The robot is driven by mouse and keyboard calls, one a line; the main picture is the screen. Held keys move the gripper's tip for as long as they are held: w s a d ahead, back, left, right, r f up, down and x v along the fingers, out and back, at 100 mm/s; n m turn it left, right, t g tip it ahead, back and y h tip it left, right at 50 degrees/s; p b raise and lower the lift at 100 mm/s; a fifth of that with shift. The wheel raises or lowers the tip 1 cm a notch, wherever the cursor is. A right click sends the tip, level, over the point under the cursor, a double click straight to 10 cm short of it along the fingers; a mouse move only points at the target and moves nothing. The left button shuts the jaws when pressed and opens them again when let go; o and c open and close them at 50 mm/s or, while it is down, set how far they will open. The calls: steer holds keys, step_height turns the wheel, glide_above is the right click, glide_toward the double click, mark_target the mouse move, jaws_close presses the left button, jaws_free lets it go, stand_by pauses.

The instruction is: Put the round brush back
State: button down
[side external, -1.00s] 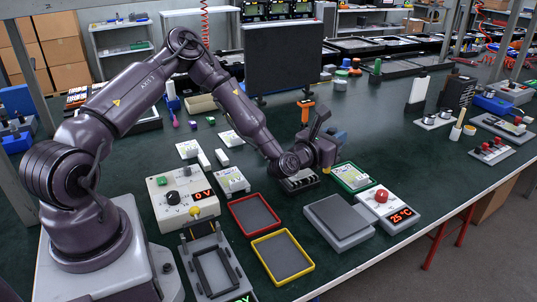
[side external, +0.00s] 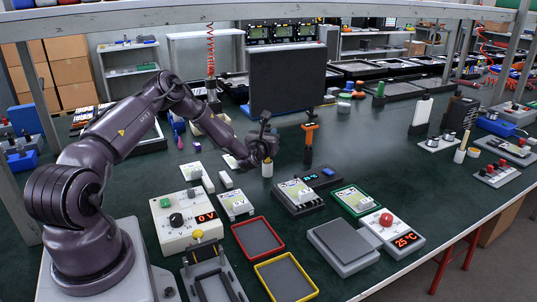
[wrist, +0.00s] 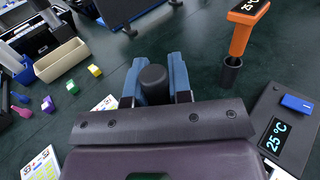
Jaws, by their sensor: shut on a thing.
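The round brush appears in the side view as a short cream cylinder (side external: 267,170) under my gripper (side external: 266,158). In the wrist view a dark rounded end (wrist: 153,82) sits between the two blue fingers of my gripper (wrist: 155,75), which are shut on it. I take this to be the top of the same brush. It hangs roughly upright over the green table, left of the grey device with the blue display (side external: 298,195). The side view does not show clearly whether its lower end touches the table.
An orange handheld instrument (side external: 310,130) stands in a dark holder (wrist: 231,72) to the right of my gripper. A black panel (side external: 288,80) stands behind. A cream bin (wrist: 62,60) and small coloured blocks lie to the left. Red (side external: 282,250) and yellow (side external: 314,291) trays lie in front.

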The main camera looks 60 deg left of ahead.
steer(key=shift+f, duration=2.1)
steer(key=shift+f, duration=0.1)
steer(key=c, duration=1)
jaws_free()
steer(key=shift+c, duration=0.2)
